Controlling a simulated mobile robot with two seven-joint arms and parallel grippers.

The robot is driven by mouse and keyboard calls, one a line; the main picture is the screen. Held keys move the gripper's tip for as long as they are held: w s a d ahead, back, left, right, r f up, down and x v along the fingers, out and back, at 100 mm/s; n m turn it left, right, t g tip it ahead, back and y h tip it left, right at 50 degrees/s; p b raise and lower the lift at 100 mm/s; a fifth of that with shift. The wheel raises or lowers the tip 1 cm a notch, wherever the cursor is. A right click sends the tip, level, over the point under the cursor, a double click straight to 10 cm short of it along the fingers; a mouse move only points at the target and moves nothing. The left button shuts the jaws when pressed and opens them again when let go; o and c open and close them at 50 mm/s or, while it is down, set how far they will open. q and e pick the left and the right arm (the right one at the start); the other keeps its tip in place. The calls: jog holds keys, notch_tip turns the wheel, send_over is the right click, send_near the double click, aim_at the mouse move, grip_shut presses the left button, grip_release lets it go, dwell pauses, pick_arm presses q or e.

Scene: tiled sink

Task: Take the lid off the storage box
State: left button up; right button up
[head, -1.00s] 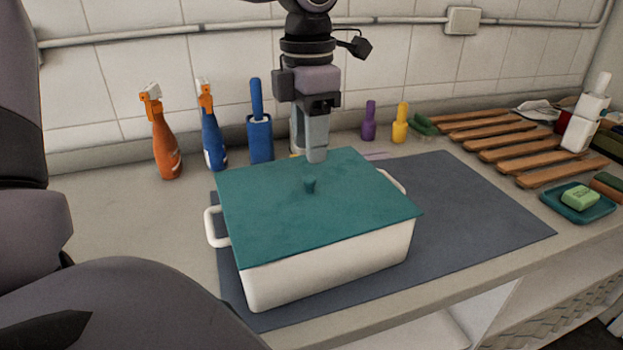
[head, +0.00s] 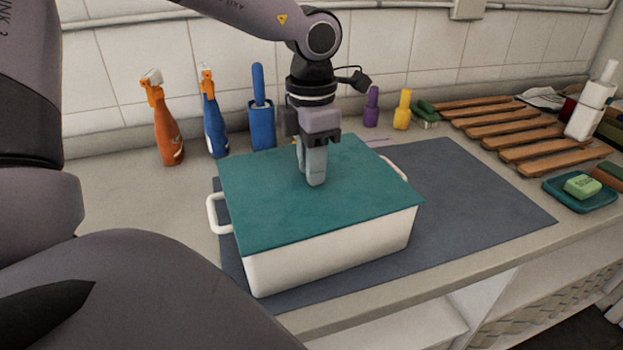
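The storage box (head: 335,256) is white with pale side handles and stands on a dark grey mat (head: 465,200). Its flat teal lid (head: 265,205) lies on top and covers it. My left gripper (head: 314,180) points down over the middle of the lid, its fingertips at the place of the small knob. The fingers hide the knob, so I cannot tell whether they are open around it or shut on it. My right gripper is not in view.
Orange (head: 168,130) and blue (head: 215,128) spray bottles and a blue brush in its holder (head: 262,125) stand behind left. Purple (head: 371,107) and yellow (head: 402,110) bottles stand behind right. A wooden rack (head: 520,135) and soap dish (head: 580,192) lie right. The mat's right part is clear.

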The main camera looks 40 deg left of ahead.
pick_arm(q)
grip_shut()
jog(key=shift+r, duration=0.1)
notch_tip(320, 180, up, 20)
jog(key=p, duration=0.1)
